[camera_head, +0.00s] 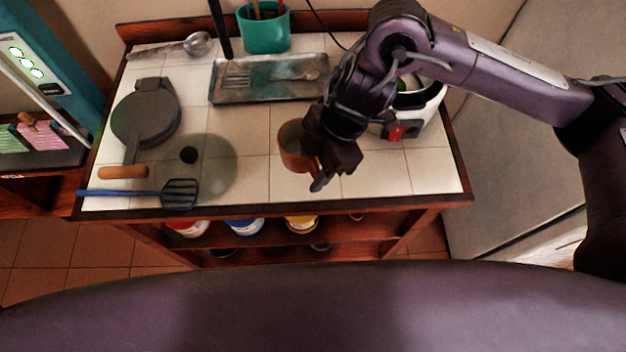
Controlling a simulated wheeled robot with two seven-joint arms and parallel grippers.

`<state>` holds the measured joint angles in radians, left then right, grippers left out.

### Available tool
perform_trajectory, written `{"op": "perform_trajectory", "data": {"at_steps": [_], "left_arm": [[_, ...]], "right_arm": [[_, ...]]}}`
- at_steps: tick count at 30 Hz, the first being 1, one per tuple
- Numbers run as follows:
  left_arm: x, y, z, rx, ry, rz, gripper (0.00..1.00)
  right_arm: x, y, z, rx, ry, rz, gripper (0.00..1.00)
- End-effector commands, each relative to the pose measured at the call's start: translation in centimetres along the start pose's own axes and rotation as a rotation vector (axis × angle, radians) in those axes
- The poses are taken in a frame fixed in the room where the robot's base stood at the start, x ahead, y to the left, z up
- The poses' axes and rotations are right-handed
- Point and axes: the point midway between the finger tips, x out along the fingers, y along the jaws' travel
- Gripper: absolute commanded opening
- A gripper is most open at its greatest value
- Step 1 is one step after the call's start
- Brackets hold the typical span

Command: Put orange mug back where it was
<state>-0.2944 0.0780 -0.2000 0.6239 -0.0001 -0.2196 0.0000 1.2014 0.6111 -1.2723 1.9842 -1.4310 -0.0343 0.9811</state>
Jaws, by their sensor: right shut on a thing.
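The orange mug (291,157) is at the front middle of the white tiled counter (410,178), with its open top facing up. My right gripper (320,172) is at the mug's right side, shut on it; the fingers hide that side and the handle. Whether the mug's base touches the tiles or hangs just above them I cannot tell. My left gripper is not in view.
A glass lid (215,165), a dark round pan (146,115) and a blue spatula (178,194) lie to the left. A metal tray (268,92) and a teal utensil pot (264,32) are behind. A white appliance (425,108) stands right, partly behind my arm. Tiles at front right are clear.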

Motion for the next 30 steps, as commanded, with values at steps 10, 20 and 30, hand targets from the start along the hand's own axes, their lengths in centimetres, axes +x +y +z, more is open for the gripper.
{"op": "perform_trajectory", "data": {"at_steps": [10, 20, 30], "left_arm": [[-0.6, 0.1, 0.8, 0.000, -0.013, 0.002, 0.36], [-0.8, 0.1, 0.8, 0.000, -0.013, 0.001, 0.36], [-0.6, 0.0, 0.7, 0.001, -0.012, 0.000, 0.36]], "right_arm": [[3.6, 0.0, 1.6, 0.003, -0.001, 0.002, 0.08], [6.4, 0.1, 2.7, 0.000, -0.001, 0.005, 0.08], [6.7, 0.1, 2.8, 0.001, -0.001, 0.004, 0.49]]}}
